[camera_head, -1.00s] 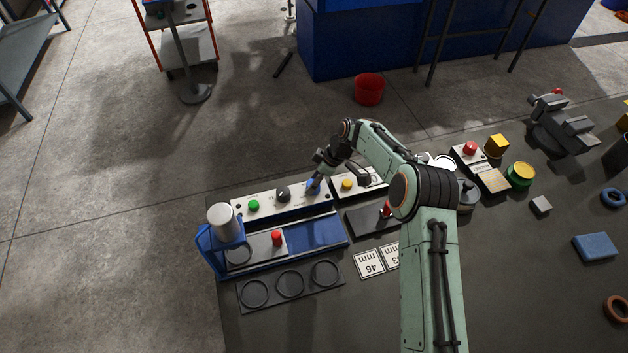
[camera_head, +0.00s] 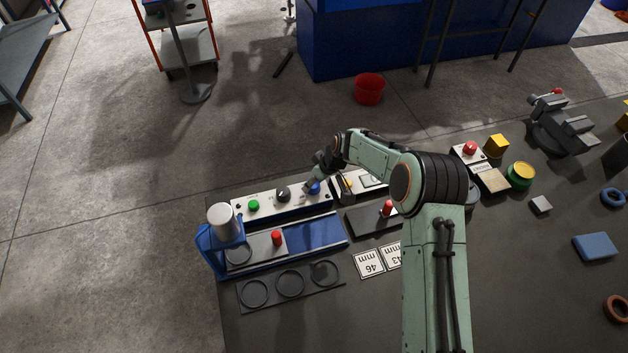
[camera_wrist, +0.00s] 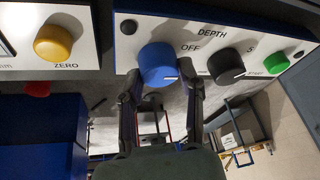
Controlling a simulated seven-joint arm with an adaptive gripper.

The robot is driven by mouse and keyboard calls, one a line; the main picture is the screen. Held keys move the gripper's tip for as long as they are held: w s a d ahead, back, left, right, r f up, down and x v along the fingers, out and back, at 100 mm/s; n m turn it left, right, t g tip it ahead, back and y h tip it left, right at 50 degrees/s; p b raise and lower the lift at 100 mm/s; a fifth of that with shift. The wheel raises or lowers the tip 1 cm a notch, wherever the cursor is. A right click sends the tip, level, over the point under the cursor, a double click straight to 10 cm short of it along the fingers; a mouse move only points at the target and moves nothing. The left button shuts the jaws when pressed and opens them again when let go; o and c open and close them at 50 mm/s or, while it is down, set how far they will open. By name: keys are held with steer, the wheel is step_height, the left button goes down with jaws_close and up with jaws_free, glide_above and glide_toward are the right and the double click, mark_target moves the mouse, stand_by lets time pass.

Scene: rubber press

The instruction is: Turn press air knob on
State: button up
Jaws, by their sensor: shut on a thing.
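A white-topped panel (camera_head: 236,207) on a blue base stands at the table's far edge and carries a green button (camera_head: 254,205), a black knob (camera_head: 283,194) and a blue knob (camera_head: 315,188). In the wrist view, the blue knob (camera_wrist: 157,61) sits beside the OFF label, with a white mark on its lower right side. The black knob (camera_wrist: 226,66) is right of it. My gripper (camera_wrist: 161,86) is shut on the blue knob, one finger at each side. In the head view my gripper (camera_head: 311,184) reaches down over the panel's right end.
A second panel with a yellow knob (camera_wrist: 53,43) adjoins closely. In front stand a blue press frame (camera_head: 210,248) with a red knob (camera_head: 277,238) and a dark tray (camera_head: 272,299) with round recesses. Two number cards (camera_head: 369,262) lie nearby. Free table lies toward the front.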

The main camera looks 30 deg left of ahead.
steer(key=m+t, duration=0.1)
steer(key=m, duration=0.1)
steer(key=m+t+h, duration=0.1)
steer(key=m, duration=0.2)
steer(key=shift+f, duration=0.1)
steer(key=m+t+h, duration=0.1)
steer(key=m, duration=0.4)
steer(key=shift+s, duration=0.1)
steer(key=shift+m+h, duration=0.3)
steer(key=shift+m, duration=0.1)
steer(key=o, duration=1.1)
steer(key=shift+o, duration=0.2)
steer(key=v, duration=1.2)
steer(key=shift+s, duration=0.1)
